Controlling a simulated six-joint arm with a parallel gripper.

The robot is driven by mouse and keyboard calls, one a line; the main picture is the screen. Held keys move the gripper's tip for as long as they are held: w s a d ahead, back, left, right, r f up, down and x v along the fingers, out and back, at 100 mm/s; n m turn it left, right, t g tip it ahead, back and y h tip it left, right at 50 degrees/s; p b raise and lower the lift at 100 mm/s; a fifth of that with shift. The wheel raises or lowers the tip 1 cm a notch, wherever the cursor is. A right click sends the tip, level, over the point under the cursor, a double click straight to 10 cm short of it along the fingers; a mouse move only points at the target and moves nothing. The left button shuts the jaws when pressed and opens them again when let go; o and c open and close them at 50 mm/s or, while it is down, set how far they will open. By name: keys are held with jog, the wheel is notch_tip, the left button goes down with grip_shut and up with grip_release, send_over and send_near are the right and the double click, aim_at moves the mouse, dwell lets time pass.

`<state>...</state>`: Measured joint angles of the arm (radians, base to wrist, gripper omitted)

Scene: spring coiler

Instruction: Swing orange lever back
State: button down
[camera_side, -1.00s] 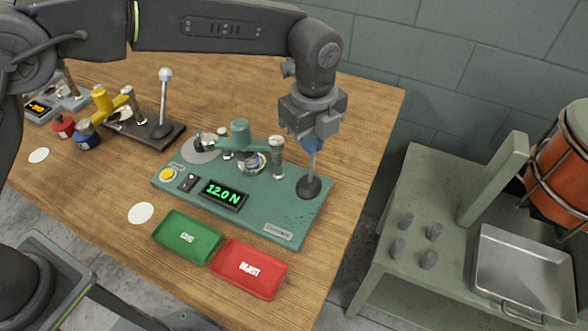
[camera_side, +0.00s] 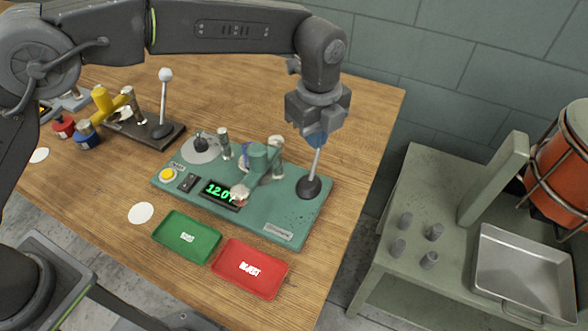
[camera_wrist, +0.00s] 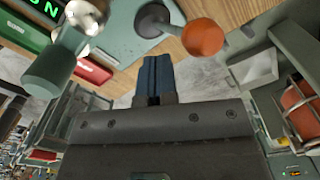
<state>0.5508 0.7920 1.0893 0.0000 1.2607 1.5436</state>
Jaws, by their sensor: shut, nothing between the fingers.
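The orange lever is a metal rod (camera_side: 316,163) rising from a dark round boot (camera_side: 310,188) at the right end of the green coiler base. Its top leans right, and its knob is hidden behind my gripper in the side view. In the wrist view the orange ball knob (camera_wrist: 203,37) is up and right of my fingertips, with the dark boot (camera_wrist: 152,18) to its left. My gripper (camera_side: 315,139) is at the lever's top. Its blue fingers are shut and empty in the wrist view (camera_wrist: 157,70), with the knob beside them. I cannot tell whether they touch it.
The coiler base (camera_side: 170,188) carries a green swing arm (camera_side: 257,160) reaching over the display. Green (camera_side: 187,250) and red (camera_side: 262,287) trays lie in front. A second station with a white-knobbed lever (camera_side: 165,75) stands behind left. A side table (camera_side: 400,285) is at right.

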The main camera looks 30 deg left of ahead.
jog(key=shift+s, duration=0.15)
notch_tip(320, 180, up, 8)
jog(key=shift+s+f, duration=0.25)
jog(key=shift+s, duration=0.2)
dwell(0.4)
